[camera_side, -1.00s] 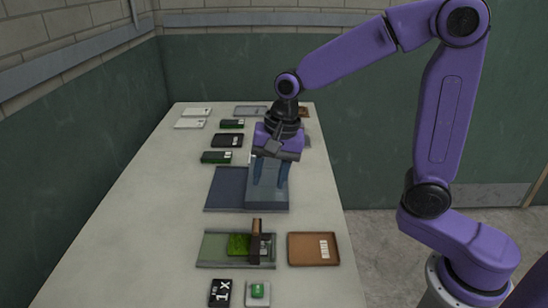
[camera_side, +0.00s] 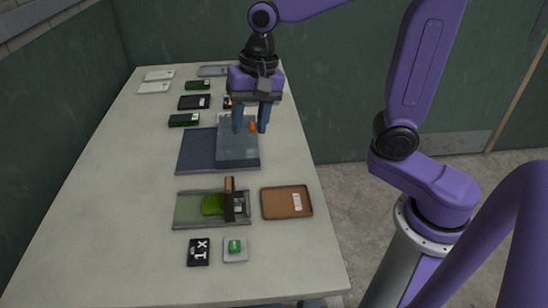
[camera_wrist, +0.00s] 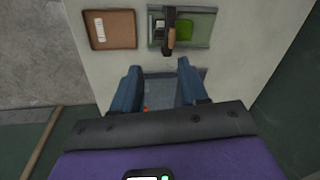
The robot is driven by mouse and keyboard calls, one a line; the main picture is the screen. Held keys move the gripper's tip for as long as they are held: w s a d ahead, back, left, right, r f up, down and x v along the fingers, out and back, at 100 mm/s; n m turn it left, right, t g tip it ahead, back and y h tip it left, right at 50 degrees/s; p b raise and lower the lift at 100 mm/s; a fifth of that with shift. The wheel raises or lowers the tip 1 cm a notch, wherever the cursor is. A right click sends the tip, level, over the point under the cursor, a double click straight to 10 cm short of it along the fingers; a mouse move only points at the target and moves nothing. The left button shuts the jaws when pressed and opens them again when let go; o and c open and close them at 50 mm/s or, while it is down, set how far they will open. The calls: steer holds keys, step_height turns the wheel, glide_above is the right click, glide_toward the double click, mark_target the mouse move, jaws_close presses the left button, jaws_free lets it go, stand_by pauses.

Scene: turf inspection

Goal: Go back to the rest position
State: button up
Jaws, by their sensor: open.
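My gripper (camera_side: 252,122) is open, with its two blue fingers pointing down over the grey-blue tray (camera_side: 238,155). Nothing shows between the fingers. In the wrist view the fingers (camera_wrist: 158,90) stand wide apart on either side of that tray, which is partly hidden by my gripper. A small orange thing (camera_side: 252,127) shows by the right finger; what it is cannot be told.
A green tray (camera_side: 188,210) holds a bright green turf patch (camera_side: 212,205) and an upright brown-handled piece (camera_side: 229,188). Beside it lies a brown tray (camera_side: 275,205). A black 1X card (camera_side: 198,252) and a green-button block (camera_side: 235,247) lie in front.

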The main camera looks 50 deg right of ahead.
steer(key=s+d+f+n, duration=0.2)
steer(key=s+d+n, duration=0.2)
steer(key=s+n, duration=0.5)
steer(key=s+d+f+n+g+h, duration=0.1)
steer(key=s+d+f+n, duration=0.2)
steer(key=s+n, duration=0.7)
steer(key=shift+s+d, duration=0.45)
steer(key=shift+s, duration=0.45)
step_height(320, 180, up, 5)
steer(key=m+t+y, duration=0.1)
steer(key=m, duration=2.1)
glide_above(228, 183)
steer(key=s+d, duration=0.2)
steer(key=d, duration=0.1)
steer(key=a+f, duration=0.1)
steer(key=f, duration=0.4)
steer(key=w+f, duration=0.1)
steer(key=f, duration=0.5)
steer(key=a+f, duration=0.1)
steer(key=f, duration=0.4)
steer(key=shift+w+a+f, duration=0.2)
steer(key=shift+w+a, duration=0.15)
steer(key=shift+w, duration=0.05)
